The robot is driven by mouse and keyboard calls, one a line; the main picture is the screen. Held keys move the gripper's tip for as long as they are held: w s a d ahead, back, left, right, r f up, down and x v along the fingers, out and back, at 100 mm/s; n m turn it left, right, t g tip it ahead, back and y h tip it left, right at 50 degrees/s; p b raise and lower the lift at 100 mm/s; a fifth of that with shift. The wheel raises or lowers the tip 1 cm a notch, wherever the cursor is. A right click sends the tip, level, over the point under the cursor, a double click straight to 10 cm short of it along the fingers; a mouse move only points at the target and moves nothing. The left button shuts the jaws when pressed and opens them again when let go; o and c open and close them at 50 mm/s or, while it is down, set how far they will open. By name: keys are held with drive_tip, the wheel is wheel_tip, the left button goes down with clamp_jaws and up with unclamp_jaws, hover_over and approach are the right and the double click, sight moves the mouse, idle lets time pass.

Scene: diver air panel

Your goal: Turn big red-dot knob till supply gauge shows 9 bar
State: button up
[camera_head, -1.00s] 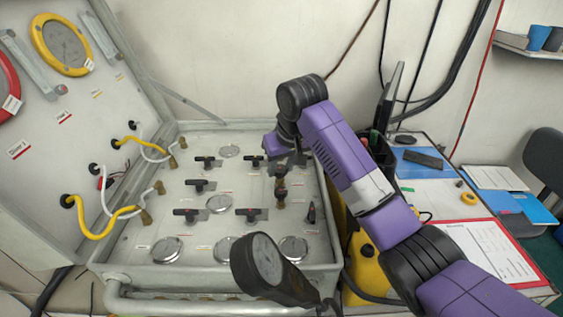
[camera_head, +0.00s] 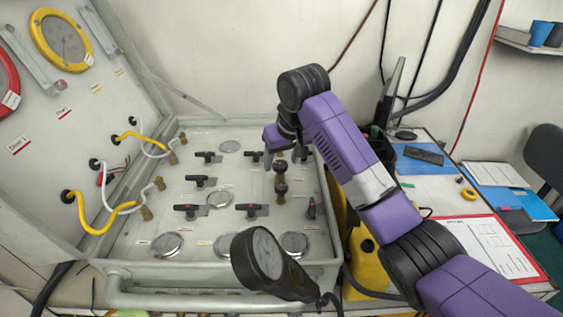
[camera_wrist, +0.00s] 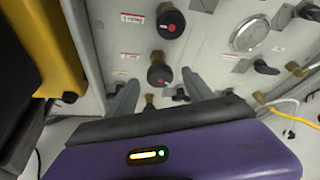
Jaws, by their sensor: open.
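Two dark round knobs with red dots stand on the panel. In the wrist view one knob (camera_wrist: 160,76) lies between the fingertips in the picture, and another knob (camera_wrist: 170,22) lies beyond it. Which is the big one is hard to tell. In the head view they show as a far knob (camera_head: 281,167) and a near knob (camera_head: 281,188). My gripper (camera_wrist: 160,78) is open, its fingers either side of the closer knob; contact is not visible. A dark-cased gauge (camera_head: 267,254) stands at the front; its reading is too small to tell, and no supply label is legible.
The panel (camera_head: 130,245) also carries several dark T-handle valves (camera_head: 206,157) and round metal discs (camera_head: 167,245). Yellow and white hoses run at the left. A yellow-rimmed gauge (camera_head: 60,40) is on the upright lid. A yellow case (camera_head: 362,265) and a desk are at the right.

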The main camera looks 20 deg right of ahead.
drive_tip(key=v, duration=0.6)
drive_tip(key=shift+r+b, duration=0.3)
drive_tip(key=shift+b, duration=0.15)
drive_tip(key=shift+s, duration=0.1)
